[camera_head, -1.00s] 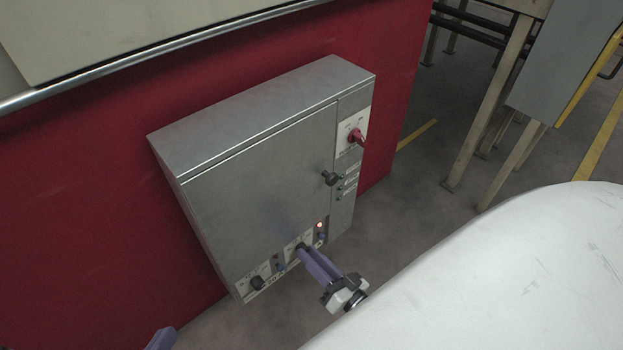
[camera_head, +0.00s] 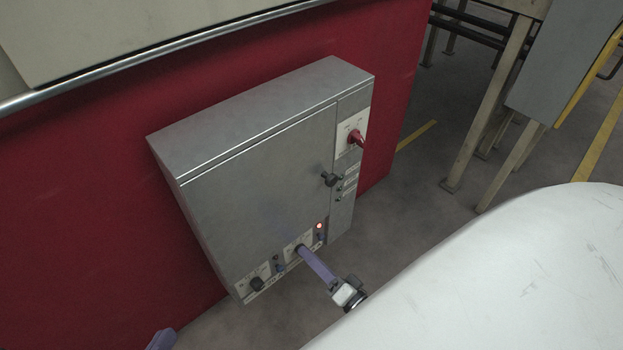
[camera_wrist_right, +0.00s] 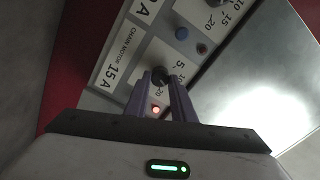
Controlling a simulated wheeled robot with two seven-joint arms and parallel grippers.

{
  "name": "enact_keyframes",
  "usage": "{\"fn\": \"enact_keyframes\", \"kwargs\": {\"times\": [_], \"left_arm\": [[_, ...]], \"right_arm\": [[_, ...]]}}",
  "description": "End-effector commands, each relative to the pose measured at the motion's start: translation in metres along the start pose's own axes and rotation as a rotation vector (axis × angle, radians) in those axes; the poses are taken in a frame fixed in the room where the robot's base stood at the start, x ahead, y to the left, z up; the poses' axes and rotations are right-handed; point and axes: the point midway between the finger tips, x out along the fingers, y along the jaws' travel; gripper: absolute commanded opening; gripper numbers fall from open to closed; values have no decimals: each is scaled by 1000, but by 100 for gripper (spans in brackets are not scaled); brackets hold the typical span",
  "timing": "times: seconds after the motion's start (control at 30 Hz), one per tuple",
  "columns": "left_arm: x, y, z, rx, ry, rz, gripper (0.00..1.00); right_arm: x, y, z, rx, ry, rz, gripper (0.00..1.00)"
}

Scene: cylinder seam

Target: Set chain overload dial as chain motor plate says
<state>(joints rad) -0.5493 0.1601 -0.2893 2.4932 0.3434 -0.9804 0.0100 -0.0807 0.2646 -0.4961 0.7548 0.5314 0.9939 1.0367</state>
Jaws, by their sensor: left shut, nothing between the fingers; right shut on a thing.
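The chain overload dial (camera_wrist_right: 161,75) is a small dark knob on a pale scale panel. My right gripper (camera_head: 302,250) is shut on it; its purple fingers flank the knob in the wrist view (camera_wrist_right: 161,84). Numbers 5 and 20 show on the scale, but the fingers hide part of it and the pointer is not readable. The chain motor plate (camera_wrist_right: 113,63) beside this dial reads "CHAIN MOTOR 15 A". My left gripper (camera_head: 161,340) shows only as a purple tip at the bottom edge, away from the box.
The grey metal box (camera_head: 258,160) hangs on a red wall. It bears a red switch (camera_head: 356,137), a black door handle (camera_head: 330,179), a lit red lamp (camera_head: 319,226), a second black dial (camera_head: 257,284) and a blue button (camera_wrist_right: 181,33). A white rounded surface (camera_head: 500,270) fills the lower right.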

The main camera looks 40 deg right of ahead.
Motion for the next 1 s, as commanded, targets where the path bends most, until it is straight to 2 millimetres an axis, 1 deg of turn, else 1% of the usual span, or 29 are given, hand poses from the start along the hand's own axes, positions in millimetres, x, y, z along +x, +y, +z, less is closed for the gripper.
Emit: {"fn": "enact_keyframes", "kwargs": {"times": [0.33,0.37,0.43,0.47,0.77,1.0], "left_arm": [[0,0,0,0,0,0,0],[0,0,0,0,0,0,0],[0,0,0,0,0,0,0],[0,0,0,0,0,0,0],[0,0,0,0,0,0,0],[0,0,0,0,0,0,0]], "right_arm": [[2,0,-1,1,3,-1,0],[2,0,-1,1,3,-1,28],[1,0,-1,1,2,-1,39],[1,0,-1,1,2,-1,41],[0,0,0,0,1,0,41],[-7,0,1,1,-4,-1,41]]}}
